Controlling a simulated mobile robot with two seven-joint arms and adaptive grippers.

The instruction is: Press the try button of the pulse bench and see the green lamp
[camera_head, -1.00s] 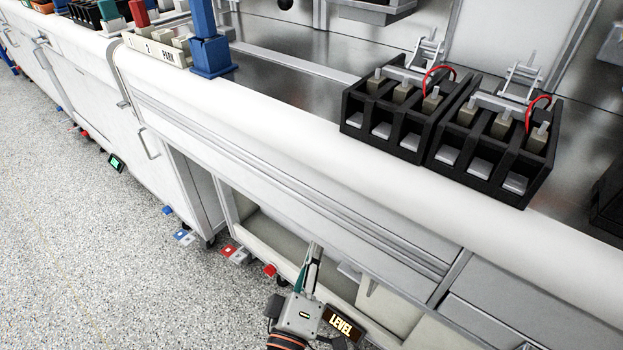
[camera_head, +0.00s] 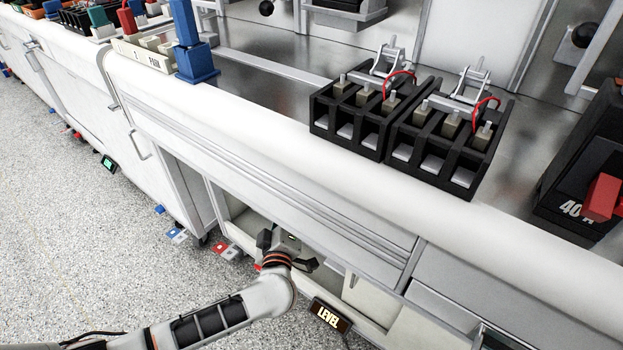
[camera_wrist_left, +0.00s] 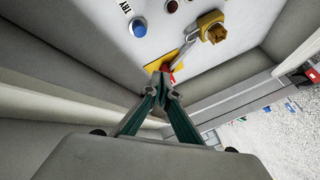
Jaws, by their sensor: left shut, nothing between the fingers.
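In the left wrist view a pale panel fills the top, with a blue button (camera_wrist_left: 139,27) beside the word TRY. A dark red round part (camera_wrist_left: 172,6) sits to the right of the button. No lit green lamp shows on the visible part of the panel. My left gripper (camera_wrist_left: 166,94) is shut and empty, its tips below the button in the picture and apart from it. In the head view my left gripper (camera_head: 286,242) reaches into the open bay under the bench, its fingertips hidden. My right gripper is not in view.
A brass-coloured lever or lock part (camera_wrist_left: 211,27) and a red piece on a yellow plate (camera_wrist_left: 168,68) are close to the fingertips. In the head view the bench's front edge (camera_head: 250,125) overhangs the bay. A LEVEL sign (camera_head: 330,315) stands low beside my arm.

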